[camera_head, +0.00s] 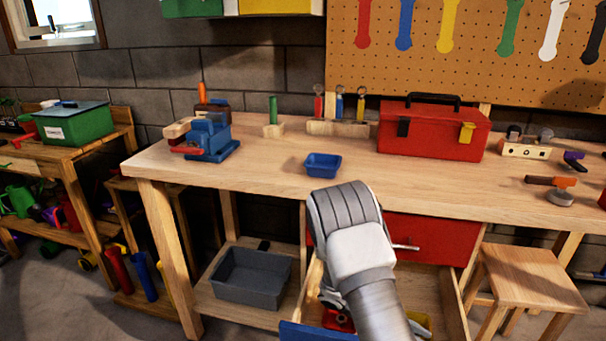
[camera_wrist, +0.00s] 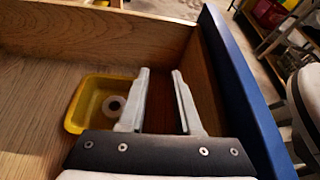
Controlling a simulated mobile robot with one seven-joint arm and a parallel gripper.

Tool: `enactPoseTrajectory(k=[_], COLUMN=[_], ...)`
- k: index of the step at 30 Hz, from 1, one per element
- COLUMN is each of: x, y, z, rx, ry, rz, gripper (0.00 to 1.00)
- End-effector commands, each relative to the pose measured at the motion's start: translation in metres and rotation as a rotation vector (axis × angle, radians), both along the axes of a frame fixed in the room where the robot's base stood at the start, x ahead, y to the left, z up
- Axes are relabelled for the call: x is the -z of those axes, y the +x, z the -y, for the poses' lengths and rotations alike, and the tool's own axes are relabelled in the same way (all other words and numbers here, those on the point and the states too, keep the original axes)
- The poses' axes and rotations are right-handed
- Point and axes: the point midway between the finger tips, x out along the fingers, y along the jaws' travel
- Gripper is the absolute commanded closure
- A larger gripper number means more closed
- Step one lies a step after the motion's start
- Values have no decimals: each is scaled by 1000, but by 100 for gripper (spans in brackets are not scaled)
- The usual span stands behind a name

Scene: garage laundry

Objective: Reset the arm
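My gripper (camera_wrist: 160,100) shows in the wrist view, with its two grey fingers apart and nothing between them. It is over or inside an open wooden drawer (camera_wrist: 90,36) with a blue front (camera_wrist: 238,85). A yellow tray (camera_wrist: 84,103) with a white ring-shaped item (camera_wrist: 113,106) in it lies in the drawer, left of the fingers. In the head view my arm reaches down in front of the workbench (camera_head: 262,165) toward the open drawer with the blue front (camera_head: 312,332). The fingers are hidden there behind my arm.
A red drawer (camera_head: 440,236) sits under the benchtop, just above the open drawer. A small blue bin (camera_head: 322,165), a red toolbox (camera_head: 432,130) and a blue vise (camera_head: 208,138) stand on the bench. A wooden stool (camera_head: 528,278) stands at right. A grey bin (camera_head: 252,277) sits on the lower shelf.

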Motion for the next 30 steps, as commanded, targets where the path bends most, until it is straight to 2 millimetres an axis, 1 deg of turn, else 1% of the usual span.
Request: enactPoseTrajectory(k=[1, 8, 14, 21, 30], x=[-16, -62, -104, -157, -215], y=[2, -8, -21, -44, -79], z=[-2, -15, -28, -46, -70], rx=[32, 168, 296, 461, 658], ry=[26, 135, 239, 380, 561], rz=[52, 228, 398, 618, 884], gripper=[67, 67, 67, 67, 67])
